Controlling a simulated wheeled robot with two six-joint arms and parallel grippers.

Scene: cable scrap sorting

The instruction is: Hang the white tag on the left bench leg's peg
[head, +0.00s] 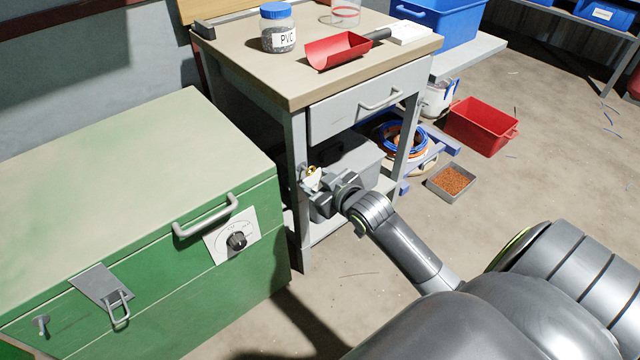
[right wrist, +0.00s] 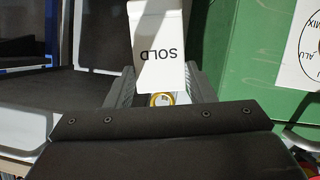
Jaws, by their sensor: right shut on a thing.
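A white tag (head: 313,179) with a yellow-ringed hole is in the jaws of my right gripper (head: 319,190), close to the bench's left front leg (head: 298,150). In the right wrist view the tag (right wrist: 158,45) reads "SOLD" upside down, and its yellow ring sits between the fingers of the right gripper (right wrist: 160,88). The fingers are shut on the tag. The peg on the left leg cannot be made out clearly, and I cannot tell whether the tag touches it. My left gripper is not in view.
A green chest (head: 150,260) stands close to the left of the leg. The workbench top (head: 275,75) carries a PVC jar (head: 278,35) and a red scoop (head: 335,50). A grey bin (head: 350,155) sits under the drawer. A red crate (head: 480,127) stands on the floor to the right.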

